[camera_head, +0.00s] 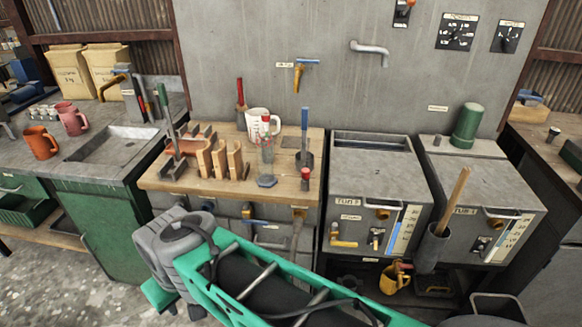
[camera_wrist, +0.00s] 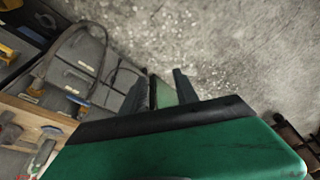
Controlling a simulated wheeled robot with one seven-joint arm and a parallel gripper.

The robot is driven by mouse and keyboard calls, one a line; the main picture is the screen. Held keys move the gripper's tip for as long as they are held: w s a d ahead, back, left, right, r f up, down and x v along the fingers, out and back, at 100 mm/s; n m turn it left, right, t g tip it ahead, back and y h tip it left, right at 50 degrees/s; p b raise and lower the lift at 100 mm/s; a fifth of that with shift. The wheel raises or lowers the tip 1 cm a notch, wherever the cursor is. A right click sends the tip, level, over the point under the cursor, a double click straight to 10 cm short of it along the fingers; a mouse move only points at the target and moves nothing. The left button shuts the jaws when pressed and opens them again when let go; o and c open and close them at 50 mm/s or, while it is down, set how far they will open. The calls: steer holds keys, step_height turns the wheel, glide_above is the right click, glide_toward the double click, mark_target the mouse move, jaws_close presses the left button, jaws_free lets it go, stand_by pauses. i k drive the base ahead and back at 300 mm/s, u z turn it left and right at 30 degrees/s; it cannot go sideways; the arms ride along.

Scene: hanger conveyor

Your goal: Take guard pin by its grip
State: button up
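No item in view is marked as the guard pin, so I cannot tell which one it is. A green-handled tool (camera_head: 166,110) stands at the bench's left end. My gripper (camera_wrist: 158,82) shows two dark fingers spread apart over the floor, with a pale green surface between or behind them. I see nothing clearly gripped. In the head view my gripper's fingertips cannot be made out.
A white measuring cup (camera_head: 257,122) and wooden blocks (camera_head: 218,158) crowd the bench. Two grey tank units (camera_head: 370,185) stand to its right. A sink (camera_head: 112,145) and mugs (camera_head: 40,142) are at left. The wrist view shows valve handles along the bench front and bare concrete floor (camera_wrist: 230,45).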

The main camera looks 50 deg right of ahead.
mark_target(306, 172)
steer(key=z, duration=0.65)
steer(key=i, duration=1.2)
steer(key=z, duration=0.25)
